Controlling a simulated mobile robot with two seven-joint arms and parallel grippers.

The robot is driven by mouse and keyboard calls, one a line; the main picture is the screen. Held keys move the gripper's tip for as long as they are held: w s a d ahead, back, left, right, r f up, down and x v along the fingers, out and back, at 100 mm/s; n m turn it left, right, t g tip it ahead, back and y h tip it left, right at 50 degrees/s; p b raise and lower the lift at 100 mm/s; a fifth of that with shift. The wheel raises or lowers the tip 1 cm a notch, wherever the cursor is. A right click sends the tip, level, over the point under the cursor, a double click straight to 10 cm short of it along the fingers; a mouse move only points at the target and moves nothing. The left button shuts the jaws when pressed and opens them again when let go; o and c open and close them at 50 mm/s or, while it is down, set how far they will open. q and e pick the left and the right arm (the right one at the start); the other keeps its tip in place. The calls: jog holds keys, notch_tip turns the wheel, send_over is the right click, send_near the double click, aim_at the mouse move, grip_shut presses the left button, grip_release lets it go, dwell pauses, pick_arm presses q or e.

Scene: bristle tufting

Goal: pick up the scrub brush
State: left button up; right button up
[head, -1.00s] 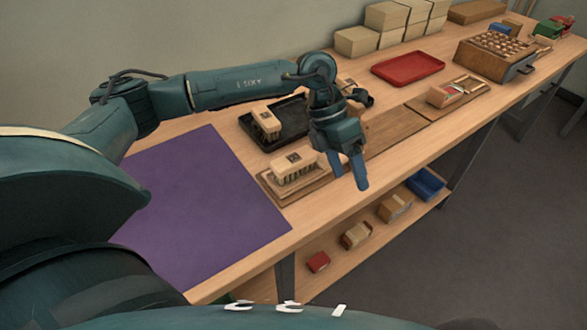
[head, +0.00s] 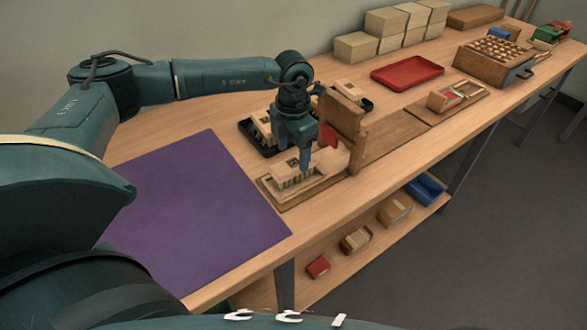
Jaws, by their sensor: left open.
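A scrub brush with a pale wooden block and dark bristles (head: 284,181) sits upright on a brown wooden board (head: 284,203) near the table's front edge. My left gripper (head: 294,166) points straight down at the brush, with its blue fingers open at the block. The fingers and the brush overlap in the view, and I cannot tell whether they touch. The gripper hides part of the block's top. My right gripper is out of view.
A wooden upright with a red part (head: 343,122) stands just right of my left gripper. A black tray (head: 250,128) with another brush block lies behind. A purple mat (head: 200,215) is clear at left. A red tray (head: 407,69) lies farther back.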

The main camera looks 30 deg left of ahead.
aim_at(294, 163)
pick_arm(q)
notch_tip(294, 163, down, 4)
jog(key=shift+w+f, duration=0.1)
jog(key=shift+f, duration=0.15)
jog(key=c, duration=1.1)
